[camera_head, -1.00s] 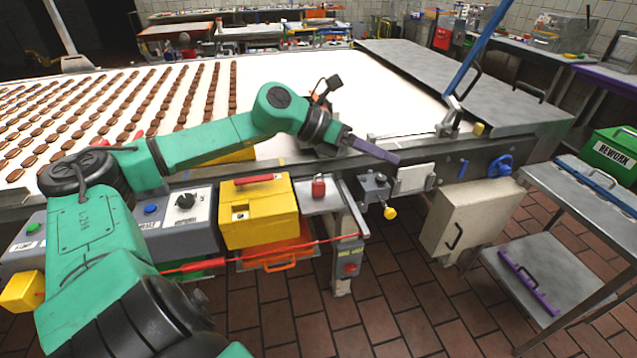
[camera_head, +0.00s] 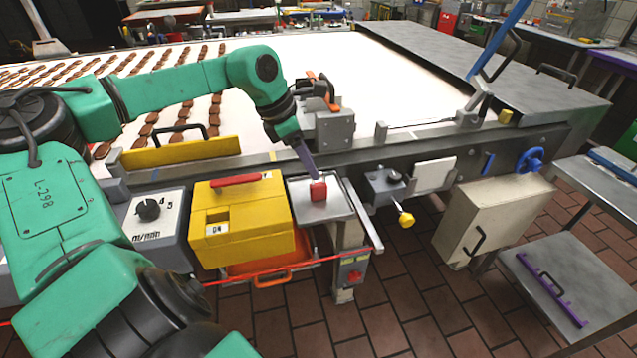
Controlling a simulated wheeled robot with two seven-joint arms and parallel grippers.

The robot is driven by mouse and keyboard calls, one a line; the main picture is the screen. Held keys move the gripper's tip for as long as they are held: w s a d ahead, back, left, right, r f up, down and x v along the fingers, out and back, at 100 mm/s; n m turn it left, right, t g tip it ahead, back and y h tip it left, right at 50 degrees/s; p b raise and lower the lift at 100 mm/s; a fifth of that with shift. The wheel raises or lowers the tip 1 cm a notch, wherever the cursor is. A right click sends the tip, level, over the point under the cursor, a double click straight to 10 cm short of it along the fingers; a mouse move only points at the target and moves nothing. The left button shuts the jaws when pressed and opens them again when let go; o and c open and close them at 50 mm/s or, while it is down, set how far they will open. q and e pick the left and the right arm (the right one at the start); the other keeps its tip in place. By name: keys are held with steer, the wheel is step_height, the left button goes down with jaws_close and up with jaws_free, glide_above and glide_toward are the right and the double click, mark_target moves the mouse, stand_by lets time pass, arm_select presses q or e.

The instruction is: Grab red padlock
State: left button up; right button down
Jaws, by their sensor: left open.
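The red padlock (camera_head: 318,191) sits on a small grey metal shelf (camera_head: 331,212) at the front side of the conveyor, right of a yellow box. My left arm comes in from the left and bends down over the conveyor edge. My left gripper (camera_head: 314,176) points down with its purple-grey fingers just above and behind the padlock. It is open, and its fingers look close to the padlock's top; whether they touch it I cannot tell. The padlock's shackle is hard to make out behind the fingers. My right gripper is not in view.
A yellow box (camera_head: 245,222) with a red handle stands directly left of the shelf. A grey bracket (camera_head: 330,130) on the conveyor rail is close behind the gripper. A valve with a yellow knob (camera_head: 406,220) is to the right. Red-brown floor tiles lie below.

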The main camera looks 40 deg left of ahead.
mark_target(317, 199)
arm_select(q)
steer(key=x, duration=0.2)
steer(key=p+x, duration=0.1)
steer(key=x, duration=0.1)
steer(key=shift+s+d+f, duration=0.15)
steer(key=shift+s+d, duration=0.1)
steer(key=shift+s, duration=0.05)
steer(key=shift+w+f, duration=0.25)
steer(key=shift+f, duration=0.1)
steer(key=shift+s, duration=0.1)
jaws_close()
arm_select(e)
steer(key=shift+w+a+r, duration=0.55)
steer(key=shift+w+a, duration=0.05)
arm_select(q)
steer(key=shift+r, duration=0.2)
